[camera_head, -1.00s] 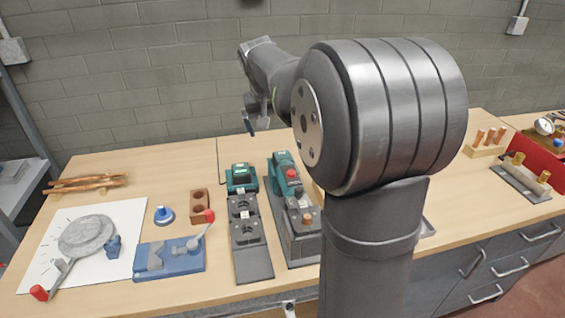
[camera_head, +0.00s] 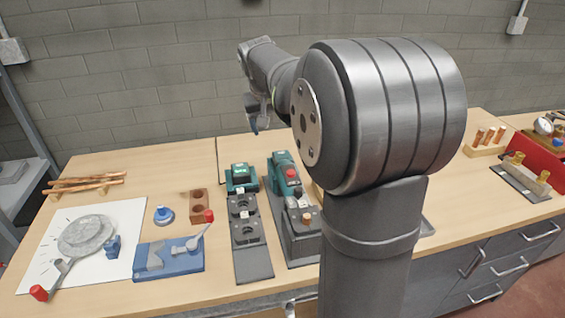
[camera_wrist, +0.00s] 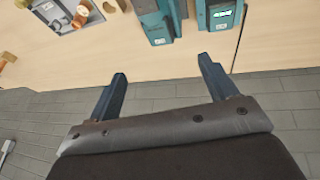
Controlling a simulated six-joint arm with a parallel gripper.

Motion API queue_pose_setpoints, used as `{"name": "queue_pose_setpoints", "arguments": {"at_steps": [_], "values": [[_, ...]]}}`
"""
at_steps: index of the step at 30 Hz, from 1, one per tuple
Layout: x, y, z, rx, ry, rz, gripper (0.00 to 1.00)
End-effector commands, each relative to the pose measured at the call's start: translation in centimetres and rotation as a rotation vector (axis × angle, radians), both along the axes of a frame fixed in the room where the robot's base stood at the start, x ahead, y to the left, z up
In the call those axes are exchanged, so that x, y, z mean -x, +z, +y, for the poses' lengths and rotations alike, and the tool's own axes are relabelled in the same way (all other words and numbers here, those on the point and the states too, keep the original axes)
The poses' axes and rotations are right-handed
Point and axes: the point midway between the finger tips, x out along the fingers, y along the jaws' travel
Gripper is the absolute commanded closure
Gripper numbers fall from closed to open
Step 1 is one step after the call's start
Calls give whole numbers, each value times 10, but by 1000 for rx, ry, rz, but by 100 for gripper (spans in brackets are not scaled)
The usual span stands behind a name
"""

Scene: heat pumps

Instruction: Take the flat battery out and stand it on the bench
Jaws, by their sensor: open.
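A teal power tool (camera_head: 286,178) with a red button sits in a dark grey stand on the bench. Its teal end block, which looks like a battery (camera_wrist: 158,28), shows in the wrist view with a pale label. A second teal battery (camera_head: 242,178) sits at the far end of a dark charger base (camera_head: 252,262); in the wrist view it (camera_wrist: 221,16) has a lit green display. I cannot tell for certain which is flat. My gripper (camera_wrist: 162,70) is open and empty, above and behind the tool; it also shows in the head view (camera_head: 259,118).
The charger base has empty dark sockets in front. A blue clamp fixture (camera_head: 168,257), a brown holed block (camera_head: 198,201) and a white sheet (camera_head: 65,232) lie left. A block wall (camera_head: 150,100) rises behind the bench. Bare bench (camera_head: 150,180) lies left of the charger.

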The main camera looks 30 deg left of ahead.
Motion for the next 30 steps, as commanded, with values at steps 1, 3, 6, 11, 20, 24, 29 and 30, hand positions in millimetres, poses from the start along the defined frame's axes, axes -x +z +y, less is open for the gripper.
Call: {"name": "queue_pose_setpoints", "arguments": {"at_steps": [1, 3, 6, 11, 20, 24, 29, 30], "values": [[-2, 0, 1, 3, -2, 6, 22], [-9, 1, 2, 14, -8, 28, 22], [-25, 3, 6, 38, -17, 91, 22], [-51, 7, 11, 79, -9, 226, 22], [-72, 11, 12, 109, 31, 377, 22], [-72, -4, 12, 112, 35, 388, 22], [-72, -39, 12, 113, 34, 388, 22], [-72, -48, 12, 113, 34, 388, 22]]}}
